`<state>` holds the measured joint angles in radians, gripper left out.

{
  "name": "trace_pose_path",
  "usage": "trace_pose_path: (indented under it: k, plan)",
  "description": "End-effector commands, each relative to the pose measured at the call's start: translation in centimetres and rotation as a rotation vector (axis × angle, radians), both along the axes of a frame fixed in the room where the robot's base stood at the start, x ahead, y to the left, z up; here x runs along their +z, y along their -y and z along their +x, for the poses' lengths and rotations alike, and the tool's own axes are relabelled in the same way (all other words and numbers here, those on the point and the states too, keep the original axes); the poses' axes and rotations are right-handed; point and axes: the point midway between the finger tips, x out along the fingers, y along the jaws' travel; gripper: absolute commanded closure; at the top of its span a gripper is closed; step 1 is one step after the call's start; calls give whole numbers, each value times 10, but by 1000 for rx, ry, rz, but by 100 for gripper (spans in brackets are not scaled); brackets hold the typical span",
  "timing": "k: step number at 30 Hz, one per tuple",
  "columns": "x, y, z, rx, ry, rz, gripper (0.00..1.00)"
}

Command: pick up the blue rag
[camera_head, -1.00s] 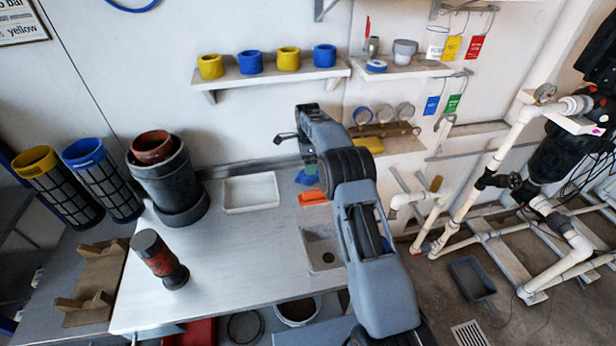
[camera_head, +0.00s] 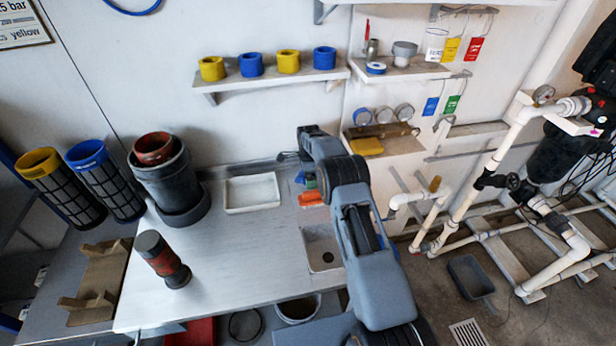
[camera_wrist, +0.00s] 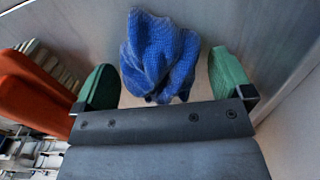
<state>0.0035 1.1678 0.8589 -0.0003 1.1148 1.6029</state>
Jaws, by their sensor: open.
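The blue rag (camera_wrist: 160,55) lies crumpled on the metal bench top in the wrist view, between and a little beyond the two green fingertips. My gripper (camera_wrist: 165,82) is open, with one finger on each side of the rag and a gap to each. In the head view the rag shows only as a small blue patch (camera_head: 300,177) beside my gripper (camera_head: 308,183). My arm hides part of that spot. I cannot tell how high the fingers are above the bench.
An orange object (camera_wrist: 35,90) is close to the left finger in the wrist view; it also shows in the head view (camera_head: 311,198). A white tray (camera_head: 252,193) lies to the left on the bench. A sink (camera_head: 322,250) is nearer. The wall stands close behind.

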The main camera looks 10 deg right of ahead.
Motion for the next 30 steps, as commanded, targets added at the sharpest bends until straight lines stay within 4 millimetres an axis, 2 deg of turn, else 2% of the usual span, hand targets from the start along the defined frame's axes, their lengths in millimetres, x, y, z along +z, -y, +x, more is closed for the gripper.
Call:
trace_pose_path:
  k: [2,18,26,30]
  plan:
    - [0,0,0,0,0,0,5]
    - [0,0,0,0,0,0,56]
    - [4,0,0,0,2,0,56]
    - [21,0,1,0,4,0,56]
